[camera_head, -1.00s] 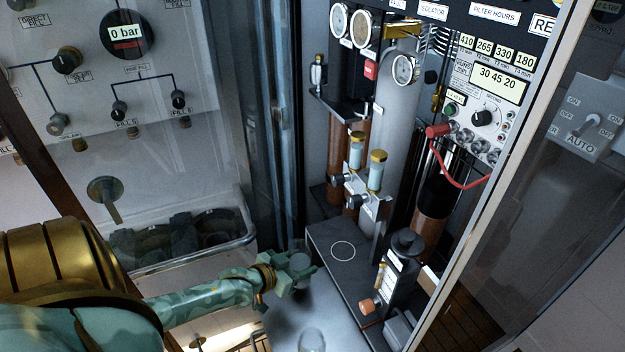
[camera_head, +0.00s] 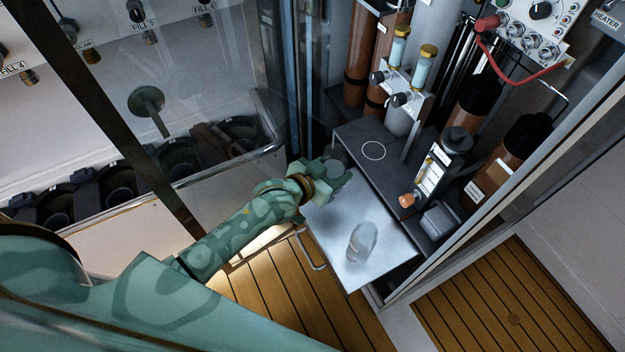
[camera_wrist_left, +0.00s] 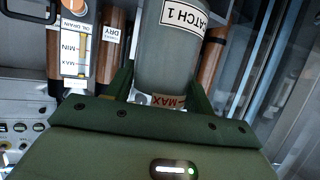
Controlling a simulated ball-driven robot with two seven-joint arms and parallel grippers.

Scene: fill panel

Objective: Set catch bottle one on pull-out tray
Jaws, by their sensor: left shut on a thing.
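Catch bottle one (camera_wrist_left: 165,60) is a grey see-through cylinder marked "CATCH 1", with an orange "MAX" mark nearer the palm. My left gripper (camera_head: 338,170) is shut on it. In the head view the bottle (camera_head: 335,158) shows only in part between the fingers, by the back left corner of the pull-out tray (camera_head: 325,222). I cannot tell whether it touches anything below. The tray is a pulled-out silver plate. A second clear bottle (camera_head: 362,242) is on the tray, right of its middle. My right gripper is not in view.
A black deck with a white ring (camera_head: 373,150) lies behind the tray. A bracket with two small gold-capped vials (camera_head: 397,48) stands above it. A black-topped unit (camera_head: 440,165) with an orange knob stands right of the tray. A cabinet post is at left. The tray's left half looks bare.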

